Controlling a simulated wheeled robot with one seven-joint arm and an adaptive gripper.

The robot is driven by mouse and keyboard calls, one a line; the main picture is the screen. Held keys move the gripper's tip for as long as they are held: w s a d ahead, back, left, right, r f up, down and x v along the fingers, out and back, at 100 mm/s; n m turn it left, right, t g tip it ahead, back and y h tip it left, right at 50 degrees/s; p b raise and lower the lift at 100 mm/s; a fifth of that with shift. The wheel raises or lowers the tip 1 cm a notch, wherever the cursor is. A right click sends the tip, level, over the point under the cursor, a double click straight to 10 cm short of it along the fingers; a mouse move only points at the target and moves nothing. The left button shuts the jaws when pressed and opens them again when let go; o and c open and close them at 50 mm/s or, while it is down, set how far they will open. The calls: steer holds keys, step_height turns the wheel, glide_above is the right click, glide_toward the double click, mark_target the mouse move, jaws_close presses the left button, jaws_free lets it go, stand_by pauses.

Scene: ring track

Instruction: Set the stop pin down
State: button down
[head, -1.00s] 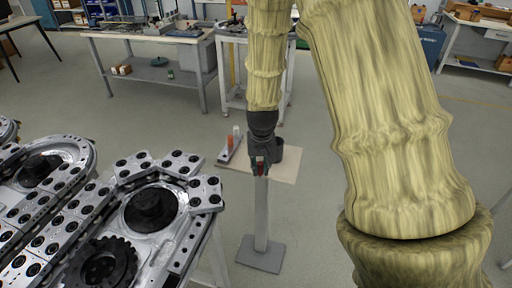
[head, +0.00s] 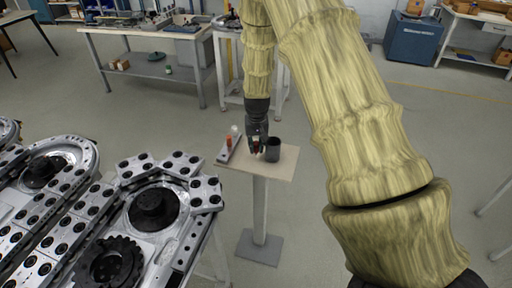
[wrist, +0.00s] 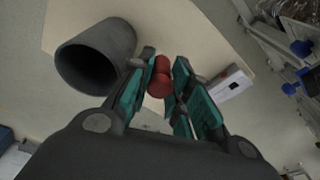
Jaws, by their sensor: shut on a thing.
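The red stop pin (wrist: 160,78) is between the fingertips of my gripper (wrist: 163,88) in the wrist view. My gripper is shut on it. In the head view my gripper (head: 258,152) points down over the small pale tabletop (head: 283,170), just left of the dark cup. The pin is mostly hidden there, with only a hint of red at the fingers. I cannot tell whether the pin touches the tabletop.
The dark open cup (head: 273,150) stands close on the right; it also shows in the wrist view (wrist: 95,55). A tray (head: 228,151) with an orange and a white item lies on the left. The tabletop's front part is bare. A metal track assembly (head: 150,205) stands left.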

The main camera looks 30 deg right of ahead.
steer(key=shift+f+p, duration=0.4)
steer(key=shift+f, duration=0.8)
steer(key=shift+f, duration=0.15)
steer(key=c, duration=1.6)
jaws_free()
